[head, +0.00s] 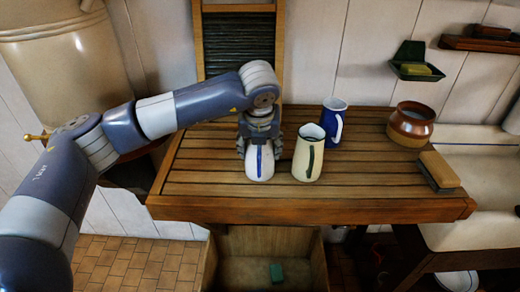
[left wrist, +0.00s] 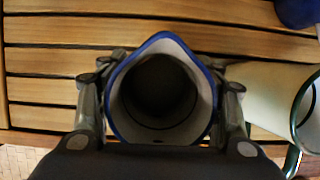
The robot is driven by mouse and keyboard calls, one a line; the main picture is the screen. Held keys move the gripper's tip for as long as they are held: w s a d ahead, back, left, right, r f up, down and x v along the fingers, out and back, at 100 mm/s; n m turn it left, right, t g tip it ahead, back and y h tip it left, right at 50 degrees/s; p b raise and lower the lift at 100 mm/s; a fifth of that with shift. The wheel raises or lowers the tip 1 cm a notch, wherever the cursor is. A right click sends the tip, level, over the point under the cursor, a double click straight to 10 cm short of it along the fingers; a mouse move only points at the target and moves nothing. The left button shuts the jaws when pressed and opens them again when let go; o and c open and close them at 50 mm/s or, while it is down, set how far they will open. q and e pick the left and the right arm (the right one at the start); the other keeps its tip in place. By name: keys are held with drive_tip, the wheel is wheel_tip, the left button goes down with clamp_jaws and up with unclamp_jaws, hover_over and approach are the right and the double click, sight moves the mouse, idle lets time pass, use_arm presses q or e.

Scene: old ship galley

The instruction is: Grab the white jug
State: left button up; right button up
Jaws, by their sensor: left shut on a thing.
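The white jug (head: 259,168) with a blue handle stands on the slatted wooden table (head: 400,205), near its front left part. My left gripper (head: 260,146) is above it, pointing down, with its fingers closed on the jug's sides. In the left wrist view the white jug (left wrist: 202,75) shows its open mouth and blue rim between the two fingers (left wrist: 161,108). The gripper hides the jug's upper part in the head view. My right gripper is not in view.
A cream jug (head: 304,160) with a green handle stands close to the right. A blue jug (head: 332,123) is behind it. A brown pot (head: 410,125) and a brush (head: 439,168) lie farther right. A washboard (head: 238,45) leans behind; a large beige vessel (head: 70,65) is at left.

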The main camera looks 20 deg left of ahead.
use_arm(q)
drive_tip(key=shift+r, duration=0.2)
drive_tip(key=s+d+r+b, duration=0.1)
drive_tip(key=s+r+b, duration=0.1)
drive_tip(key=s, duration=0.5)
drive_tip(key=s+d+r+b, duration=0.2)
drive_tip(key=s+b, duration=0.3)
drive_tip(key=s, duration=0.3)
drive_tip(key=shift+s+d+r, duration=0.15)
drive_tip(key=shift+s+r, duration=0.1)
drive_tip(key=shift+r, duration=0.05)
idle(2.2)
